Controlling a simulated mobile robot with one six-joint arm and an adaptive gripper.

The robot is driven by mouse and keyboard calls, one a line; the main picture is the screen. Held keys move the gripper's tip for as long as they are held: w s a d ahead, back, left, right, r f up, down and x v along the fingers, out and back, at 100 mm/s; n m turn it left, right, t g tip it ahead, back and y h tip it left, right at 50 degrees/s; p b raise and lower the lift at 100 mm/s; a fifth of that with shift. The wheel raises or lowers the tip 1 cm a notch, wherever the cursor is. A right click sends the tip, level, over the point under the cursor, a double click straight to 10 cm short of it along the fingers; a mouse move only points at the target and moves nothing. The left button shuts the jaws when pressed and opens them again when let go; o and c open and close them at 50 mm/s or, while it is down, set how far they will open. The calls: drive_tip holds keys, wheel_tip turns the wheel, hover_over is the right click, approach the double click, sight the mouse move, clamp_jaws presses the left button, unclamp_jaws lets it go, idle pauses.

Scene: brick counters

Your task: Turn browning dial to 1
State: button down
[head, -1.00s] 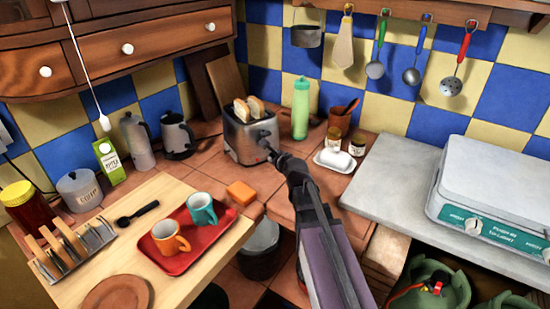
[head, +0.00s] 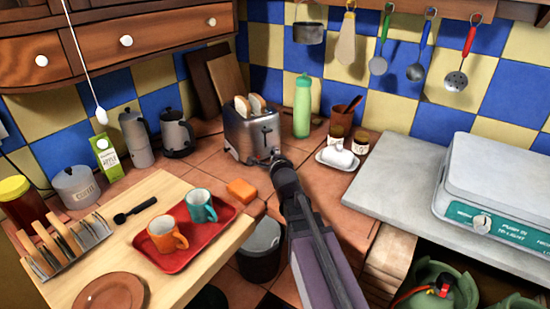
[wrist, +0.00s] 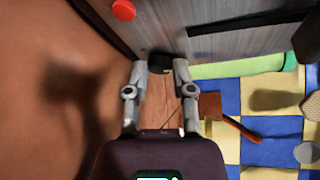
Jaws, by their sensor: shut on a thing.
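The silver toaster (head: 240,138) stands on the tiled counter with bread slices (head: 250,104) in its top. In the wrist view its front panel (wrist: 200,20) shows a red button (wrist: 123,10), a long dark slot and the black browning dial (wrist: 160,61). My gripper (wrist: 160,66) is at the panel's lower edge, its two fingertips shut on the sides of the dial. In the head view my gripper (head: 278,160) reaches the toaster's lower front right, and my arm hides the dial there. The dial's setting and marks cannot be read.
A green bottle (head: 302,106) stands close right of the toaster. A white butter dish (head: 338,158) and small jars are further right. A red tray (head: 185,240) with mugs is at left.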

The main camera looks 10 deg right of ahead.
drive_tip(key=shift+n+h+b, duration=0.3)
drive_tip(key=shift+n+b, duration=0.05)
drive_tip(key=shift+n, duration=0.25)
idle(0.3)
drive_tip(key=shift+c, duration=2.3)
unclamp_jaws()
drive_tip(key=shift+d+r+m+g+y+p, duration=0.1)
drive_tip(key=shift+m+g+y+p, duration=0.3)
drive_tip(key=shift+m+p, duration=0.65)
